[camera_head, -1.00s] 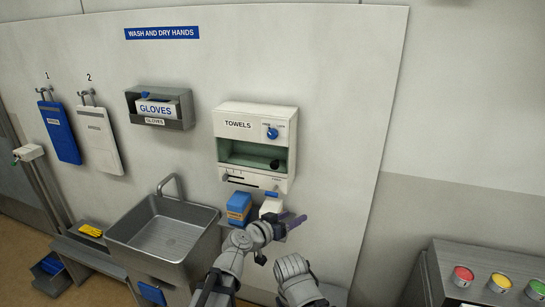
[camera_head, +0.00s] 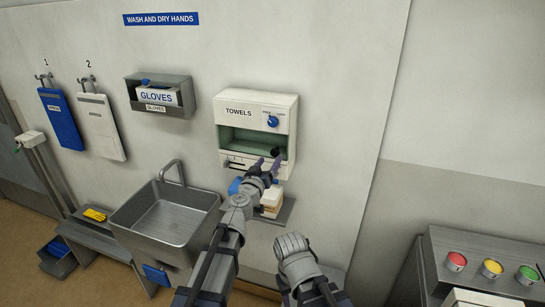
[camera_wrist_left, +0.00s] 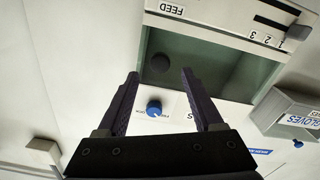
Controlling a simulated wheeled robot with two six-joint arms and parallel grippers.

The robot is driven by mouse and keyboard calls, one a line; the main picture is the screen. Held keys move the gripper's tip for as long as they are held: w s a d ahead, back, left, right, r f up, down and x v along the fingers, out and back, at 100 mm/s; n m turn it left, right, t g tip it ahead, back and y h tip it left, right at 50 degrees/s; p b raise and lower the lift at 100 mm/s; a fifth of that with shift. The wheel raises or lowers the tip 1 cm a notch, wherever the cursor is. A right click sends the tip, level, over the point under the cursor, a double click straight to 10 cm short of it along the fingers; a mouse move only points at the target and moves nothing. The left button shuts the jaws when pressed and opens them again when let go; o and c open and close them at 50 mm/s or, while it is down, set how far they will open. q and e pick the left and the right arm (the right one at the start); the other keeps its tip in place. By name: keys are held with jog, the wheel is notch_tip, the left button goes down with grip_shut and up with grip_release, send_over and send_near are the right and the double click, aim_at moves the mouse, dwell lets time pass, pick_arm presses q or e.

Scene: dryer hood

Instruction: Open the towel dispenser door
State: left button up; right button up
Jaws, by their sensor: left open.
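The white towel dispenser (camera_head: 240,101), marked TOWELS, hangs on the wall. A blue knob (camera_head: 272,121) is at its upper right, with small lettering above. My left gripper (camera_head: 270,163) is in front of the dispenser's lower part, open and empty. No touch is clear. Only my right arm shows, not its gripper fingers.
A shelf (camera_head: 284,211) with small boxes is below the dispenser, partly behind my left arm. A glove box holder (camera_head: 178,110) and a sink (camera_head: 168,212) are to the left. A console with coloured buttons (camera_head: 491,268) is at the lower right.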

aim_at(274, 153)
pick_arm(q)
jog(key=x, duration=0.4)
jog(key=shift+w, duration=0.15)
jog(key=shift+c, duration=0.4)
grip_shut()
dwell(0.8)
